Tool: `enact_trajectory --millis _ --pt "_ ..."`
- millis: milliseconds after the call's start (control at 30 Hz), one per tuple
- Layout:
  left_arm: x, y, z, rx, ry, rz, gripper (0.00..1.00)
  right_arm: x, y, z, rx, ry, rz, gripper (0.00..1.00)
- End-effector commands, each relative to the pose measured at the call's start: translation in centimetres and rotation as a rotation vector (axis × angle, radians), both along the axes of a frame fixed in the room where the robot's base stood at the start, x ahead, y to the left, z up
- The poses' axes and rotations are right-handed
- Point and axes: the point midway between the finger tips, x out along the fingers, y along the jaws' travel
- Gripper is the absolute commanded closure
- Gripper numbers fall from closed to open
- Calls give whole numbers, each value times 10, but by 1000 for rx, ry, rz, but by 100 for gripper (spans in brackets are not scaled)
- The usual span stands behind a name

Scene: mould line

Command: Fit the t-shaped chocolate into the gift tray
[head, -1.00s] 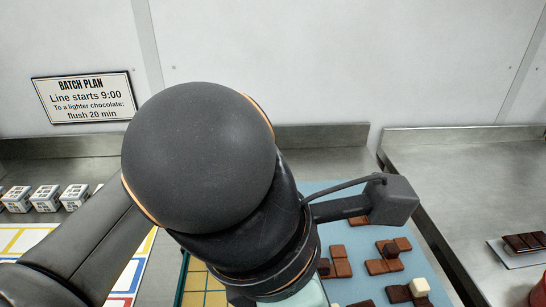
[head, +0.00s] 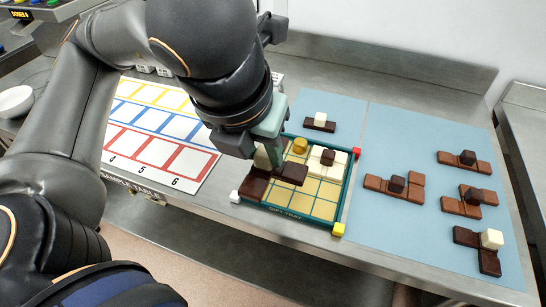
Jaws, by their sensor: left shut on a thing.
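My left gripper (head: 268,152) points down over the left side of the gift tray (head: 289,217) and is shut on a dark brown chocolate (head: 290,173). A cream knob shows between the fingers. The gripper hides part of the chocolate, so I cannot tell its full shape. It overlaps the tray's left rim in the picture; its height above the tray is unclear. The tray has a green rim and gold cells. It holds a white chocolate (head: 327,165) with a dark knob, and a gold piece (head: 299,146) stands behind. My right gripper is not in view.
Blue mats (head: 415,140) behind and right of the tray hold several brown and dark chocolates, including a dark one (head: 487,260) at front right. A card with coloured cells (head: 150,150) lies left. White and yellow corner blocks (head: 338,229) mark the tray's front corners.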

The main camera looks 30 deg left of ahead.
Motion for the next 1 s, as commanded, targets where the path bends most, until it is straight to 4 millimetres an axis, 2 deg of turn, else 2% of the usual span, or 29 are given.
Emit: enact_trajectory --millis 167,433,533,700,867,1000 --pt "25 15 -17 -3 9 16 100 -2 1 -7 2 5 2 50" --pt "81 45 -49 -1 8 12 100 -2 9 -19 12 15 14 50" --pt "92 50 -66 0 7 8 100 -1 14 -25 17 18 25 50" --pt "109 59 -84 3 4 7 100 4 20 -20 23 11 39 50" --pt "116 63 -93 2 3 7 100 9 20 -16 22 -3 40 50" --pt "121 66 -112 4 5 5 100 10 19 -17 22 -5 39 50"
